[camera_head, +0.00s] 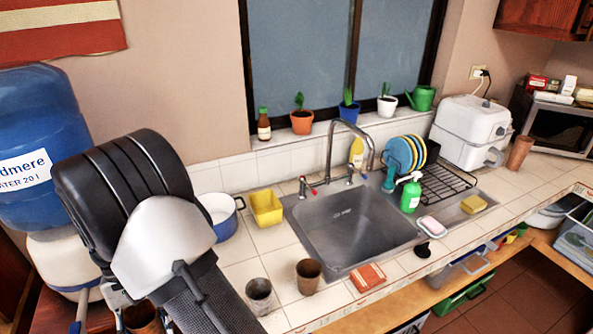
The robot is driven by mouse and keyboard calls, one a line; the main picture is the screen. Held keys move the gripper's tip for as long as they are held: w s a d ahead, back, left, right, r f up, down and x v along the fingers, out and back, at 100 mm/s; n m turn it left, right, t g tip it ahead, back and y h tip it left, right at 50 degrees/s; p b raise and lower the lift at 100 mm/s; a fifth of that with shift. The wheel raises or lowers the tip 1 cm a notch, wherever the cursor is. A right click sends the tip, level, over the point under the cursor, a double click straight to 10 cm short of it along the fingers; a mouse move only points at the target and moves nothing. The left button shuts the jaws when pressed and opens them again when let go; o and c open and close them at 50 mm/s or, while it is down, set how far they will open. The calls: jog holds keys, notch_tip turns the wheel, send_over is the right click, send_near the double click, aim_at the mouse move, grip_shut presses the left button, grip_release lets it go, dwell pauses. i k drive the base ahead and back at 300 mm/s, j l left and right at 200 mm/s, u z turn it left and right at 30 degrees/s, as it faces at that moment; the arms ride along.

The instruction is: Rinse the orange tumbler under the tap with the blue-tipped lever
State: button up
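A brownish-orange tumbler (142,319) shows at the bottom left edge, partly hidden by my arm and cut off by the frame. Grey and dark parts that look like my gripper (118,305) are beside it, mostly hidden behind my arm; I cannot tell whether they hold it. A brown tumbler (308,277) and a grey tumbler (260,296) stand on the counter left of the sink (350,228). The curved tap (331,148) rises behind the sink. Its right lever (362,175) has a small blue tip, and its left lever (305,186) has a red tip.
A yellow container (266,207), a blue-and-white pot (221,216), a brick-red block (367,277) and a green soap bottle (411,193) surround the sink. A drying rack (445,184) with plates stands at right. A blue water bottle (45,160) is at far left. The basin looks empty.

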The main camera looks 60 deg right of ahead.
aim_at(350, 166)
jog(key=k+j+z, duration=0.1)
jog(key=z, duration=1.05)
jog(key=i+z, duration=0.1)
jog(key=z, duration=1.1)
